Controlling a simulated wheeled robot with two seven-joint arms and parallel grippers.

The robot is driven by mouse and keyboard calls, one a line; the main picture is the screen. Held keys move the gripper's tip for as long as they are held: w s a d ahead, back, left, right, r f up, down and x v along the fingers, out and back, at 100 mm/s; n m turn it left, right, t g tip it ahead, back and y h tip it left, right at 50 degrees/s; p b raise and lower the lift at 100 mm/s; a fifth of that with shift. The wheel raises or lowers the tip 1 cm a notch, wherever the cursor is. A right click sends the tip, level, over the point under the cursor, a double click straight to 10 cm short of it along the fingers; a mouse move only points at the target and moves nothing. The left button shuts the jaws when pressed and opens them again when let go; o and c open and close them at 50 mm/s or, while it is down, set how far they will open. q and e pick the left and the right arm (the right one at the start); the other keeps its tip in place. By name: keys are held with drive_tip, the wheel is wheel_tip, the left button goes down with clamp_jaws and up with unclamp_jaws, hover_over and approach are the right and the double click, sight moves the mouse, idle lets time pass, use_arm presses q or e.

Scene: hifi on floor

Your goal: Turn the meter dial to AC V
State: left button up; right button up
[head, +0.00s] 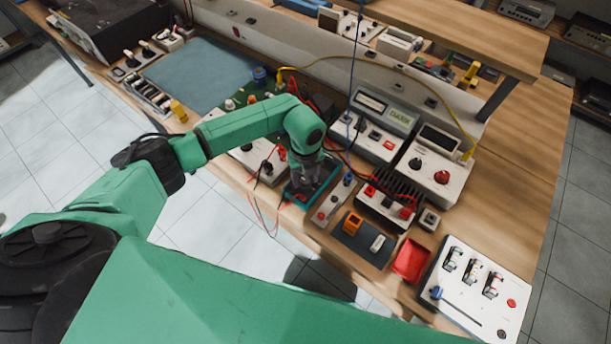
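My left gripper (307,180) points down over a small teal-edged device (292,197) near the front edge of the bench. That device looks like a handheld meter, but the gripper and wrist cover most of it. I cannot see its dial or any AC V marking. The fingertips are small and dark against it, so I cannot tell whether they are open, shut or touching the dial. My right gripper is not in view.
Red and black leads lie around the gripper. A red tray (411,260) and a white switch panel (477,287) are at the right. A blue-grey mat (198,77) is clear.

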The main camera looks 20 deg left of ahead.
use_arm(q)
clamp_jaws()
drive_tip(key=shift+w, duration=0.1)
drive_tip(key=shift+f+m+b, duration=0.15)
drive_tip(key=shift+m+b, duration=0.8)
drive_tip(key=shift+m, duration=0.05)
drive_tip(key=m+b, duration=0.3)
drive_tip(key=m, duration=0.1)
drive_tip(key=shift+f+b, duration=0.1)
drive_tip(key=shift+b, duration=0.3)
drive_tip(key=m+b, duration=0.8)
drive_tip(key=m, duration=0.1)
drive_tip(key=shift+b, duration=0.35)
drive_tip(key=shift+r+m+b, duration=0.15)
drive_tip(key=shift+m+b, duration=0.6)
drive_tip(key=shift+m, duration=0.3)
drive_tip(key=shift+r+m+b, duration=0.15)
drive_tip(key=shift+m+b, duration=0.55)
drive_tip(key=shift+m, duration=0.35)
drive_tip(key=shift+o, duration=1.5)
unclamp_jaws()
